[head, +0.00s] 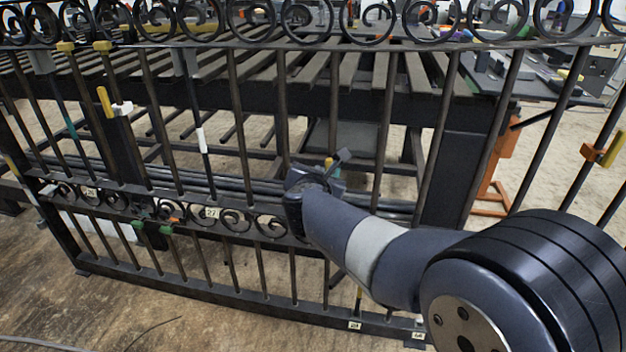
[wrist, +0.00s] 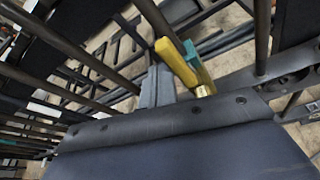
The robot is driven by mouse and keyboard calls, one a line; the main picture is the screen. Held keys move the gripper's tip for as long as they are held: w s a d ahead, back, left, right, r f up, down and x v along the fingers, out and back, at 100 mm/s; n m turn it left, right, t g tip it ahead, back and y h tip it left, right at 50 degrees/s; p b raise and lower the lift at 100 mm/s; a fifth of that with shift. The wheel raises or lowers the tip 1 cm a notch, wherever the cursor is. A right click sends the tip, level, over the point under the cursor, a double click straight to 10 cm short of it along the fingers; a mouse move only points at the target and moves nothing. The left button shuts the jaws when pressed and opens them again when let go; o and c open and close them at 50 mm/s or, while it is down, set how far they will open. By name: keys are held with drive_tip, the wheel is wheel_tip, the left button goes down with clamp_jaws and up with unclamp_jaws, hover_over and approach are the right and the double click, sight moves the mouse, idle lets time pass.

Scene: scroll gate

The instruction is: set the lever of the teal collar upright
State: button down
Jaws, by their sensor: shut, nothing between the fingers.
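In the wrist view a teal collar (wrist: 197,66) sits on a dark bar of the gate, partly hidden behind its yellow lever (wrist: 178,66). The lever runs slanted from upper left to lower right in that view, and I cannot tell its true tilt. My gripper (wrist: 156,86) shows as grey fingers, shut and empty, just left of the lever; I cannot tell whether they touch it. In the head view my gripper (head: 338,160) is at the gate's bars near the middle, above the scroll band.
The scroll gate's upper rail (head: 300,47) and lower scroll band (head: 230,214) bound upright bars. Another yellow lever (head: 105,102) is at left, and an orange collar (head: 600,152) at right. A slatted table (head: 320,75) stands behind the gate. Open floor (head: 60,305) lies in front.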

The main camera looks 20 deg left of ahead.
drive_tip(key=shift+w+d, duration=0.15)
drive_tip(key=shift+d, duration=0.2)
idle(0.6)
drive_tip(key=shift+a+r, duration=0.1)
